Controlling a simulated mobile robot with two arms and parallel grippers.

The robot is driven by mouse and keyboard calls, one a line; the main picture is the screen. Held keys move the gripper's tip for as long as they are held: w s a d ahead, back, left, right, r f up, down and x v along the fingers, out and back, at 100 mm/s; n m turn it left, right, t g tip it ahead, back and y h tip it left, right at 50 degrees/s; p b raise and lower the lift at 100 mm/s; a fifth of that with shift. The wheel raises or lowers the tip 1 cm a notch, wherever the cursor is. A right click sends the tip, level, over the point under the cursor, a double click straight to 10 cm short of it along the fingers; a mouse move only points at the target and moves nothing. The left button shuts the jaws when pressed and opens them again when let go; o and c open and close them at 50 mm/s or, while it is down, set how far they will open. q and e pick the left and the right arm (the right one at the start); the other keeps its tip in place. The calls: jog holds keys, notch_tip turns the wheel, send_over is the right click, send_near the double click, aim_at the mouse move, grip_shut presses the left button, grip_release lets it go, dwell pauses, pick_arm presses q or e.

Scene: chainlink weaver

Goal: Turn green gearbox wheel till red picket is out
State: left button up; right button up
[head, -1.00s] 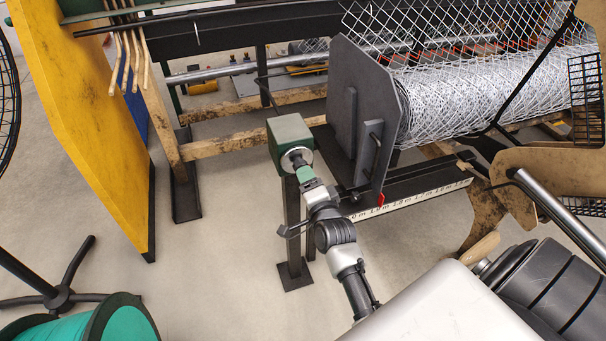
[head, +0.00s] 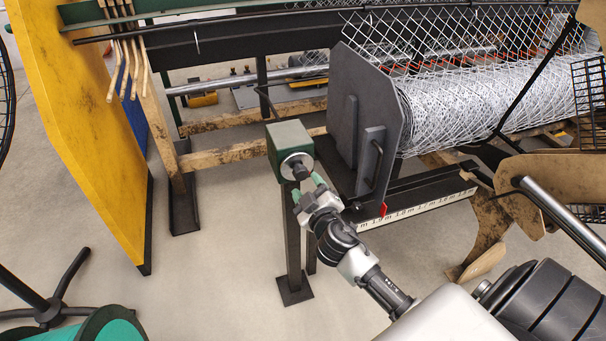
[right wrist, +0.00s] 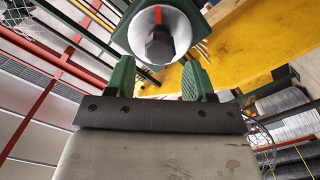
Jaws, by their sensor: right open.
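The green gearbox (head: 289,138) stands on a dark post left of the mesh roll. Its round grey wheel (head: 298,166) faces me, with a dark hub in the middle. In the right wrist view the wheel (right wrist: 178,30) fills the top centre and has a red mark at its upper rim. My right gripper (head: 308,188) is open just in front of the wheel; its green fingers (right wrist: 158,80) stand apart below the hub with nothing between them. A small red piece (head: 383,210) sits by the measuring strip; I cannot tell whether it is the picket. My left gripper is out of view.
The mesh roll (head: 465,105) lies behind a grey end plate (head: 350,95) with a handle, right of the gearbox. A white measuring strip (head: 420,207) runs below it. A yellow panel (head: 85,130) stands at the left. The floor around the post is clear.

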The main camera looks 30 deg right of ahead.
aim_at(302, 176)
jog(key=n+p, duration=0.2)
jog(key=n, duration=0.4)
jog(key=shift+r+n, duration=0.15)
jog(key=shift+n, duration=0.15)
jog(key=n+p, duration=0.1)
jog(key=n, duration=0.3)
jog(key=n+p, duration=0.3)
jog(key=n, duration=0.5)
jog(key=shift+r+n+p, duration=0.1)
jog(key=shift+n+p, duration=0.2)
jog(key=shift+p, duration=0.05)
jog(key=w, duration=0.2)
jog(key=w+b, duration=0.1)
jog(key=shift+w+d+f+n, duration=0.15)
jog(key=shift+d+f+n, duration=0.15)
jog(key=shift+d+n, duration=0.1)
jog(key=shift+w, duration=0.4)
jog(key=shift+d, duration=0.1)
jog(key=shift+s, duration=0.1)
